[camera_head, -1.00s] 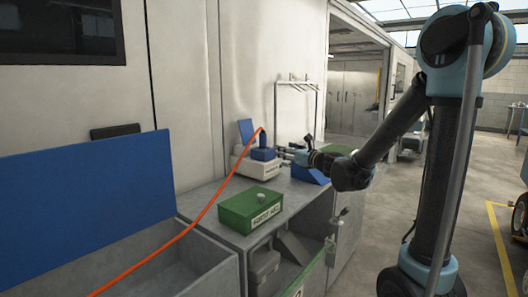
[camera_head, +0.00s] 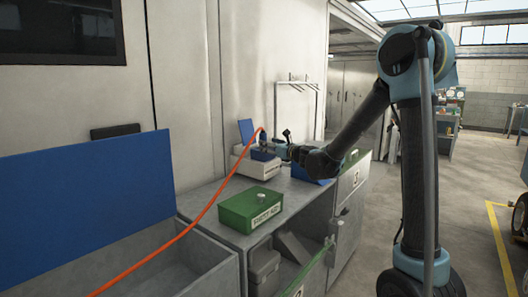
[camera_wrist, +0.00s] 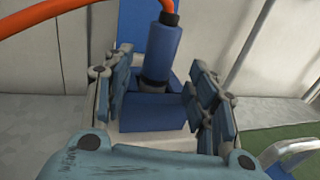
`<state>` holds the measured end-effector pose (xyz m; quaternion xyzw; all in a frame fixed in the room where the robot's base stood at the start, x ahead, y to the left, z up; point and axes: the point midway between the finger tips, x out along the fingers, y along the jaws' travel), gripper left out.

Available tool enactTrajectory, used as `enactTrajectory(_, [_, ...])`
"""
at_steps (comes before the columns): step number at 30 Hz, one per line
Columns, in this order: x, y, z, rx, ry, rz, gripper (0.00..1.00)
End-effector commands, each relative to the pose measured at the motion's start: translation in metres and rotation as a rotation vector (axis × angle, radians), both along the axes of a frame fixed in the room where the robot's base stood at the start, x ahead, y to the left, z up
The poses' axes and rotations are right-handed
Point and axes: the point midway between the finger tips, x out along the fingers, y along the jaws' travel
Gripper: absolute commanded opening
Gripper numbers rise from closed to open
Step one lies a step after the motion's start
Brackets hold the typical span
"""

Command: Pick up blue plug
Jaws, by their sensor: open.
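The blue plug (camera_wrist: 162,50) stands upright in the wrist view, with an orange cable at its top. It sits in a blue socket block (camera_wrist: 150,112) on a white box with a raised blue lid. My gripper (camera_wrist: 162,92) is open, with one finger on each side of the plug's lower part; I cannot tell whether either finger touches it. In the head view my gripper (camera_head: 270,148) is at the box (camera_head: 248,165), and the plug is mostly hidden behind it.
The orange cable (camera_head: 205,211) runs down to the lower left in front of the bench. A green box (camera_head: 251,208) stands on the bench nearer the camera. A blue object (camera_head: 308,173) lies under my arm. A metal rack (camera_head: 297,95) stands behind.

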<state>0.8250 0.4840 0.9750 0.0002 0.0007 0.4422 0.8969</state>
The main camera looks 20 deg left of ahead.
Motion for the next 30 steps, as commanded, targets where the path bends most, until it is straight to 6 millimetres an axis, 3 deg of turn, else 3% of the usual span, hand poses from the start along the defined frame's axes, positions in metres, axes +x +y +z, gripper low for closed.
enactTrajectory(9, [0.023, 0.033, -0.002, 0.0, 0.0, 0.001, 0.52])
enactTrajectory(17, [0.026, 0.037, -0.002, 0.0, 0.0, 0.0, 0.52])
enactTrajectory(18, [0.026, 0.037, -0.002, 0.0, 0.0, 0.0, 0.5])
enactTrajectory(25, [0.026, 0.037, -0.002, 0.0, 0.0, 0.0, 0.0])
enactTrajectory(30, [0.026, 0.037, -0.002, 0.0, 0.0, 0.0, 0.0])
